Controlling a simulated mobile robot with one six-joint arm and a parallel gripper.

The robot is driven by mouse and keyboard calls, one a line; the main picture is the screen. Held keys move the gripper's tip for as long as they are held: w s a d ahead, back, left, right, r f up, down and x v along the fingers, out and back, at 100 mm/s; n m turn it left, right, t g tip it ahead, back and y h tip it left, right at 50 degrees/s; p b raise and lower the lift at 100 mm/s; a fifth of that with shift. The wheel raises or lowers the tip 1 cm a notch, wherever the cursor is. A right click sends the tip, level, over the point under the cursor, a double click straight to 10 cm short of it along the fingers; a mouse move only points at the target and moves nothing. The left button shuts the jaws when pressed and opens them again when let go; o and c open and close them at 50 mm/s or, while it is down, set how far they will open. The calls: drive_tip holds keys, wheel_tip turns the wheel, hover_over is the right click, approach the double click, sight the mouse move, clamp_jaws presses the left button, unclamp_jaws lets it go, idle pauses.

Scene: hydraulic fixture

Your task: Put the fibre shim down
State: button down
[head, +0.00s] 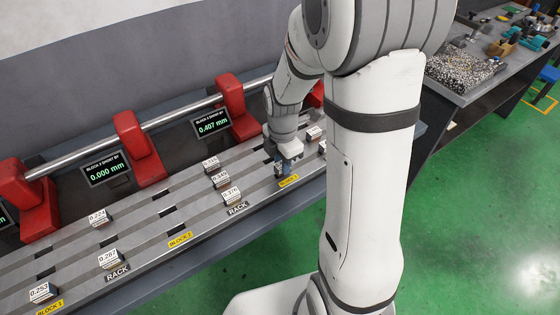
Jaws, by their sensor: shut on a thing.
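My gripper (285,160) is low over the right part of the grey slotted bench, just above a yellow block label (289,181). It is shut on a small dark bluish piece (281,170), which I take to be the fibre shim. The piece is mostly hidden by the fingers, and no number on it can be read. I cannot tell whether it touches the bench. A display (211,122) behind reads block 3 short by 0.407 mm, and another display (105,170) reads block 2 short by 0.000 mm.
Red clamps (138,147) hold a steel bar (170,117) along the back. My arm hides part of the bench's right end. Dark slots (168,211) lie bare.

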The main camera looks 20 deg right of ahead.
drive_tip(key=shift+f+b, duration=0.4)
drive_tip(key=shift+f, duration=0.1)
drive_tip(key=c, duration=1.2)
unclamp_jaws()
drive_tip(key=shift+s+r, duration=0.1)
drive_tip(key=shift+r, duration=0.1)
drive_tip(key=shift+r+p, duration=0.3)
drive_tip(key=shift+p, duration=0.15)
wheel_tip(320, 180, up, 11)
drive_tip(key=s+r+m+t, duration=0.1)
drive_tip(key=s+r+m, duration=0.1)
drive_tip(key=s+m, duration=0.5)
drive_tip(key=s+r+m+t, duration=0.2)
drive_tip(key=s+m, duration=0.5)
drive_tip(key=m, duration=0.7)
drive_tip(key=shift+a+r+m, duration=0.15)
drive_tip(key=shift+r+m, duration=0.1)
drive_tip(key=shift+m, duration=0.15)
